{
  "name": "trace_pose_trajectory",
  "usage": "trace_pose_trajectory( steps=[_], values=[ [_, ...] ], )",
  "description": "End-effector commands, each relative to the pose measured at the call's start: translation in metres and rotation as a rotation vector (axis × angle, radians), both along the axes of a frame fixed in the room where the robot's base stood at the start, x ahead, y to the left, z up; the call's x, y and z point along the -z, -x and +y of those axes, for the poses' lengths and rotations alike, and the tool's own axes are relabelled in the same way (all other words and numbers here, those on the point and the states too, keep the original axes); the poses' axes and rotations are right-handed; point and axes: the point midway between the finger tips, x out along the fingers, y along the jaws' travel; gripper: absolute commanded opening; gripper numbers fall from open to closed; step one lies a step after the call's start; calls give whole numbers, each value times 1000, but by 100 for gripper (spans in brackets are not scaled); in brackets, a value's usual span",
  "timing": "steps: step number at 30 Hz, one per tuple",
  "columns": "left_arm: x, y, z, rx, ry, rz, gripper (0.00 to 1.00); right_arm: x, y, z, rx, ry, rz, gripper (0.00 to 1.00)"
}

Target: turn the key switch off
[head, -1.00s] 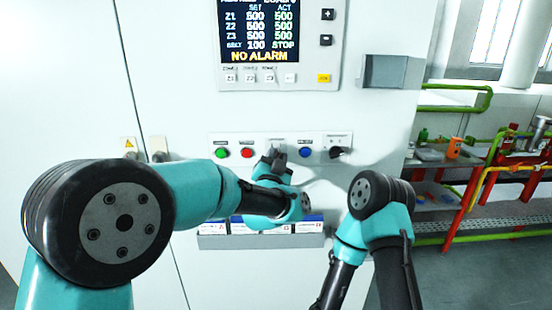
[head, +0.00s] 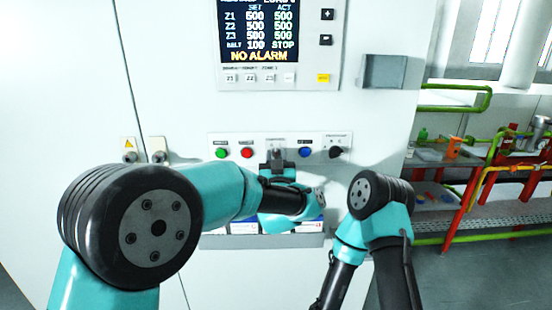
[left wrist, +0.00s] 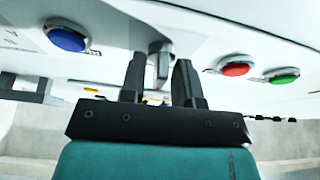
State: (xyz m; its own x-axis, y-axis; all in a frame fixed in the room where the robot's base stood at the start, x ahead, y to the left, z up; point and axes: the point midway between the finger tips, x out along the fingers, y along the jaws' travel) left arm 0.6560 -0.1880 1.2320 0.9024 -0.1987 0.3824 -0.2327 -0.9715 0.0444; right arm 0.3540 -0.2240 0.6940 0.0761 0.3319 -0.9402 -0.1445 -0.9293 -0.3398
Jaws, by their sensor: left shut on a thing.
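The key switch (head: 276,153) sits on the white button panel (head: 236,139), between the red and blue buttons. In the left wrist view its grey key (left wrist: 160,58) shows between the two dark fingers of my left gripper (left wrist: 159,80). My left gripper (head: 276,165) is shut on the key, just in front of the panel. The fingers hide part of the key, and I cannot read its exact position. My right arm (head: 375,200) shows at the lower right, but its gripper is not in view.
Green (head: 222,153), red (head: 246,153) and blue (head: 305,153) buttons and a black selector knob (head: 337,152) flank the switch. A screen (head: 258,30) above reads NO ALARM and STOP. A tray (head: 232,241) sits below, and a box-like handle (head: 390,72) sticks out at upper right.

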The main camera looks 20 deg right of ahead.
Motion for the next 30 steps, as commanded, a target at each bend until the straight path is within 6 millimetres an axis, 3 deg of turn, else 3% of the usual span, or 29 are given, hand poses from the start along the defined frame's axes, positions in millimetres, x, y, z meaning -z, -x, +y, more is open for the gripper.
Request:
trace_pose_trajectory(
  steps=[15,30],
  values=[
    [-1,0,-1,0,398,94,6,0,0,0,0,0,0,100],
    [0,0,-1,0,483,116,6,0,0,0,0,0,0,100]
  ],
)
